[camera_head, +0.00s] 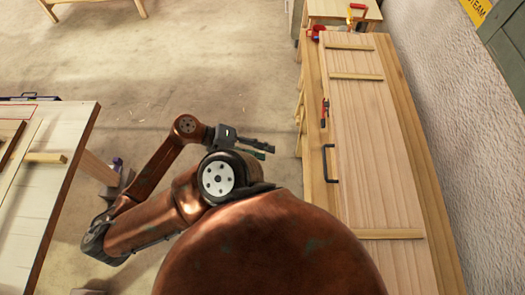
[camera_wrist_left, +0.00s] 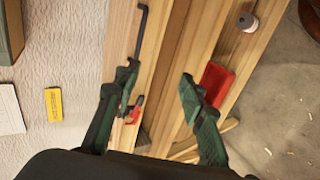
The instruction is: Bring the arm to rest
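My left gripper (camera_head: 268,148) is above the open floor, between the white table at the left and the long wooden bench at the right in the head view. In the left wrist view its two dark green fingers (camera_wrist_left: 157,82) are spread well apart. Nothing is held between them; bare wood shows in the gap behind. My left arm is bent, with its forearm reaching up and right in the head view. My right gripper is not in view.
The wooden bench (camera_head: 370,130) carries a long board with cross strips, a black handle (camera_head: 328,163) and a red clamp (camera_head: 324,112). The white table (camera_head: 28,210) holds pale laths (camera_head: 45,157). A textured wall (camera_head: 450,110) stands right. Floor between is largely clear.

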